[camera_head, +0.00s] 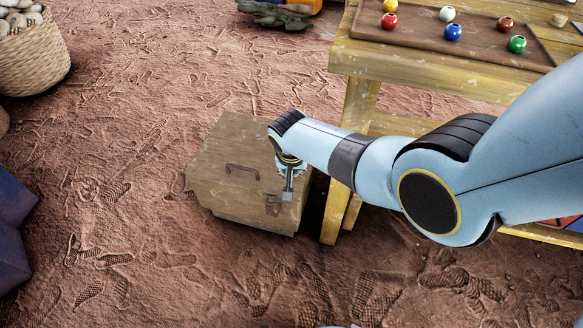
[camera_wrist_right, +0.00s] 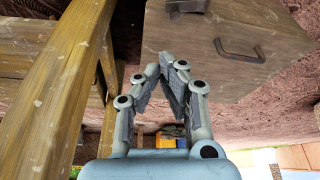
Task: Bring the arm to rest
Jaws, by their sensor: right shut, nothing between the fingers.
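My right arm (camera_head: 430,195) reaches in from the right edge of the head view, and its wrist hangs over a wooden box (camera_head: 225,150). The right gripper (camera_head: 285,195) points down at the box's front right side. In the right wrist view the gripper's fingers (camera_wrist_right: 168,70) lean together at their tips, shut with nothing held. The wooden box (camera_wrist_right: 225,40) fills the top right of that view, with its dark handle (camera_wrist_right: 240,52) apart from the fingers. I cannot tell exactly how far the fingers are from the box. My left gripper is not in view.
A wooden table (camera_head: 400,62) stands beside the box, its leg (camera_head: 355,115) close to my wrist. On it a brown tray (camera_head: 385,36) holds several coloured beads. A woven basket (camera_head: 35,58) stands far left. Bare reddish ground (camera_head: 150,240) lies open left and in front.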

